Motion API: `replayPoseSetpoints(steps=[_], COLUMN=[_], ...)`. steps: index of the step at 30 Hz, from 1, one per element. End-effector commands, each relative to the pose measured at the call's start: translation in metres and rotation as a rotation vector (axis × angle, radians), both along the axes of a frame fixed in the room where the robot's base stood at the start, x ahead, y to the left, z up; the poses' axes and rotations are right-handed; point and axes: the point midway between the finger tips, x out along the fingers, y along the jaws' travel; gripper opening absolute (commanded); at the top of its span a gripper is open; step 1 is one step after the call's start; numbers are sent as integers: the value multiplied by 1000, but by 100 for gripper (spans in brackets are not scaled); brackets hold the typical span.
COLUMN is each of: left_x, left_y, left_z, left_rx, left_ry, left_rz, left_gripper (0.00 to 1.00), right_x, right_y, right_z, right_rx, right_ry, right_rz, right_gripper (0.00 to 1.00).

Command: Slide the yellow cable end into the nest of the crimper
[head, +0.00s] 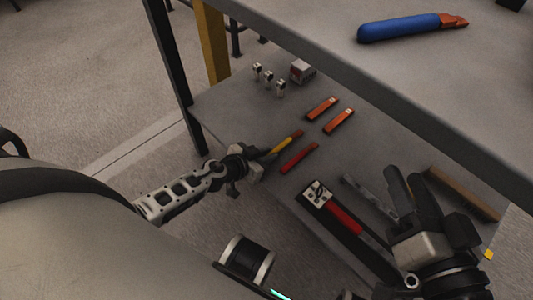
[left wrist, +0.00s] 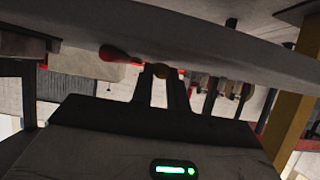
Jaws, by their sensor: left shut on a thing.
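The yellow cable end (head: 287,142) sticks out from my left gripper (head: 267,153), low over the lower shelf. It points up and to the right in the head view. In the left wrist view its orange-yellow tip (left wrist: 160,71) shows between the two fingers of my left gripper (left wrist: 160,88), which is shut on it. The crimper (head: 343,213), with a pale metal head and a red handle, lies to the right and nearer. The nest, at its head (head: 318,194), is too small to make out. The cable end is apart from it. My right gripper (head: 412,185) is open and empty.
A red cable end (head: 299,157) lies beside the yellow one; it also shows in the left wrist view (left wrist: 118,54). Two orange pieces (head: 338,121), small metal parts (head: 268,77) and a box (head: 302,71) lie farther back.

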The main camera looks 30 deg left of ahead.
Motion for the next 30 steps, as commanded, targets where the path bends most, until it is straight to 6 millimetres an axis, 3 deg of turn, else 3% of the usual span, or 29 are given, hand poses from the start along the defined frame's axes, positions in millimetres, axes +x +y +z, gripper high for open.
replayPoseSetpoints(steps=[15, 30], left_x=[1, 0], left_y=[0, 0], left_z=[31, 33], left_rx=[-2, -1], left_ry=[0, -1], left_rz=[1, 0], left_gripper=[0, 0], right_x=[0, 0], right_y=[0, 0], right_z=[35, 38], right_rx=[0, 0], right_ry=[0, 0], right_rz=[0, 0], right_gripper=[37, 37])
